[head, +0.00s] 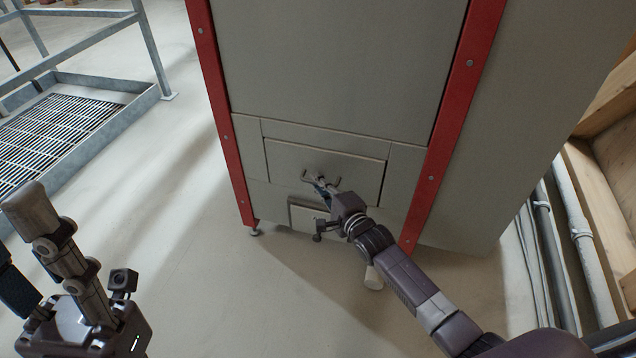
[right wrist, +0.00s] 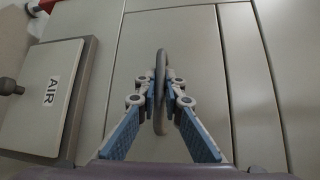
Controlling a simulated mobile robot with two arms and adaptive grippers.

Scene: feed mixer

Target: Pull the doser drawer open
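The doser drawer (head: 285,158) is a wide grey panel low on the machine's front, and it looks flush or nearly so, with a dark seam along its top and right edges. Its front (right wrist: 205,50) fills the middle of the right wrist view. A grey bar handle (right wrist: 161,62) stands out from it. My right gripper (right wrist: 163,97) has one finger on each side of this bar and looks closed on it. In the head view my right gripper (head: 322,183) is at the drawer front and hides part of the handle. My left gripper (head: 18,235) is at the lower left, fingers apart and empty, partly cut off.
Below the drawer is a small panel (head: 300,217), labelled AIR (right wrist: 50,92) in the right wrist view. Red posts (head: 225,120) flank the machine front. A metal grating platform (head: 60,135) stands at the left. Pipes (head: 570,225) and wooden crates (head: 610,170) line the right. Floor before the machine is clear.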

